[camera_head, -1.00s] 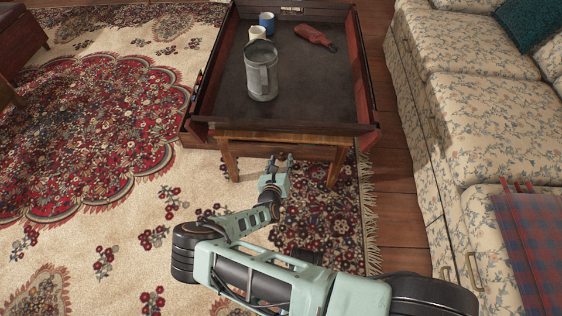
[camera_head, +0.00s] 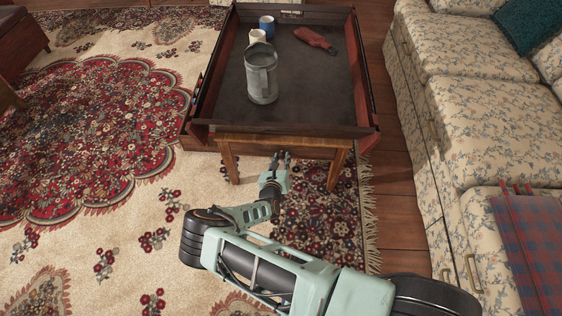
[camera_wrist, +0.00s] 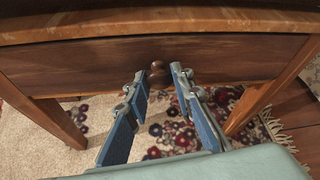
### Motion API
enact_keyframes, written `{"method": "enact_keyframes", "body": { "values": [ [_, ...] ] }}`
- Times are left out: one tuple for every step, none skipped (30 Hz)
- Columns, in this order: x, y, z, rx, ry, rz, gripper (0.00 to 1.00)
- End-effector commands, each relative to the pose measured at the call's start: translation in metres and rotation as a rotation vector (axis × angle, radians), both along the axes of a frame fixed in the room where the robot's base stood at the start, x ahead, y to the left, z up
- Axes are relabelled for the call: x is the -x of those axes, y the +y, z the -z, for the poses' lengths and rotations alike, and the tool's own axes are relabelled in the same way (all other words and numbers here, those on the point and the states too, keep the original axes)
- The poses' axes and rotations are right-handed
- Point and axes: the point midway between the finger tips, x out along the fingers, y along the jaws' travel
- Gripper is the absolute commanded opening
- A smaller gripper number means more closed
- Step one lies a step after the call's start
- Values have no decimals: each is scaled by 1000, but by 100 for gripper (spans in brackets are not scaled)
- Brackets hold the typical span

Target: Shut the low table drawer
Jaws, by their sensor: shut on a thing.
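The low table (camera_head: 240,138) is dark wood with a raised rim and lighter legs. Its drawer front (camera_wrist: 80,65) shows in the wrist view as a dark brown panel just under the table's edge. A small round brown knob (camera_wrist: 157,72) sits at the middle of that panel. My gripper (camera_wrist: 158,77) is at the knob, with its blue-grey fingers on either side, shut on it. In the head view my gripper (camera_head: 281,155) is at the table's near end, where the knob is hidden. I cannot tell how far the drawer stands out.
A grey metal mug (camera_head: 261,78), a white cup (camera_head: 257,36), a blue cup (camera_head: 267,24) and a red object (camera_head: 312,38) are on the table. A floral sofa (camera_head: 480,100) stands to the right. Patterned rug (camera_head: 90,205) lies open to the left.

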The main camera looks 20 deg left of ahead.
Motion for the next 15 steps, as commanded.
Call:
{"method": "enact_keyframes", "body": {
  "values": [
    [-4,2,-2,-1,-3,-2,0],
    [-4,2,-2,-1,-4,-2,0],
    [-4,2,-2,-1,-4,-2,0],
    [-4,2,-2,-1,-5,-4,0],
    [-4,2,-2,-1,-5,-4,0],
    [-4,2,-2,-1,-6,-4,0],
    [-5,2,-2,-1,-6,-4,0],
    [-5,2,-3,-2,-7,-4,25],
    [-5,3,-3,-2,-7,-4,29],
    [-5,3,-3,-2,-7,-4,33],
    [-5,2,-2,-1,-6,-4,36],
    [-4,2,-2,-1,-6,-4,40],
    [-4,2,-2,-1,-6,-4,40],
    [-4,2,-2,-1,-5,-3,40],
    [-4,2,-2,-1,-5,-3,40]
  ]
}}
